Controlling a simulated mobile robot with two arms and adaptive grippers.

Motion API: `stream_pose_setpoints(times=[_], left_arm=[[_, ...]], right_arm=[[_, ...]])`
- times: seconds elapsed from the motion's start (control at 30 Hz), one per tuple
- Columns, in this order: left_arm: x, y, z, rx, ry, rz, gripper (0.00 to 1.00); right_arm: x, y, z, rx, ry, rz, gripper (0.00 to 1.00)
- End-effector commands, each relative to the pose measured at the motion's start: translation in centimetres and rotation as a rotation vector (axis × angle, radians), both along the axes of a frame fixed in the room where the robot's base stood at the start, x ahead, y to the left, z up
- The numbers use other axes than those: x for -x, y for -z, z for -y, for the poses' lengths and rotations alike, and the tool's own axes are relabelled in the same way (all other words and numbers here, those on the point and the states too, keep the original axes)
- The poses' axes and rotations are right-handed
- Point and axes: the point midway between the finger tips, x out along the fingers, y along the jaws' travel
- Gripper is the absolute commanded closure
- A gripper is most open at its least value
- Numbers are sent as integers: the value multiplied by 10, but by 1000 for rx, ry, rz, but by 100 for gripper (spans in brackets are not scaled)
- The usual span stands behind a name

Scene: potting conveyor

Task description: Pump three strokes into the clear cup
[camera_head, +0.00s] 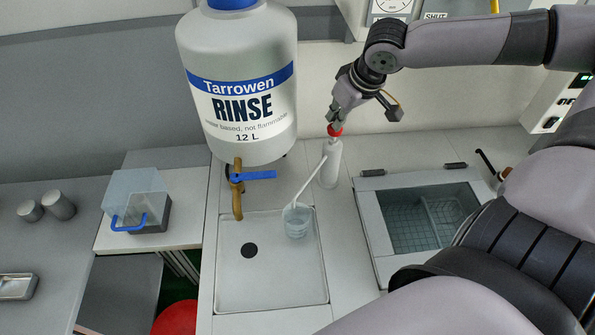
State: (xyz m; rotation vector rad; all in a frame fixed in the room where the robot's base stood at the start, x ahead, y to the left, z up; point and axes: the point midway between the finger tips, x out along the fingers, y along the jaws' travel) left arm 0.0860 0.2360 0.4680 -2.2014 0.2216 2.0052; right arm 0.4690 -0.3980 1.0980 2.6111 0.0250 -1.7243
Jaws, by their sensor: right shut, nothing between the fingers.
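A white pump bottle (329,167) with a red top (335,131) stands upright on the counter, right of the sink tray. Its long white spout (309,184) slants down to the left and ends over the clear cup (297,221). The cup stands in the tray's upper right corner; I cannot tell how much is in it. My right gripper (336,122) is shut and empty, pointing down at the red top. Its fingertips are at the top and seem to touch it. My left gripper is not in view.
A large white rinse container (240,150) with a brass tap and blue lever (253,176) hangs over the pale sink tray (262,306). A glass-lidded basin (375,240) is at the right. A clear box with a blue handle (128,222) stands at the left.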

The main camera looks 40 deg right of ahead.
Motion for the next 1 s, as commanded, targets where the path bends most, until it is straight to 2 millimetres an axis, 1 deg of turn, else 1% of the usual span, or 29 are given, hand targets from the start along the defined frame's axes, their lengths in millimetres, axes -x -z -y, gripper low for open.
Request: stream_pose_setpoints(times=[0.07,0.5,1.0], left_arm=[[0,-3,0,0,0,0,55],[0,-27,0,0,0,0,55],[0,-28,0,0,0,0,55]], right_arm=[[2,0,0,-1,2,-9,100],[2,-27,0,0,1,-6,100],[1,-29,0,0,0,-2,100]])
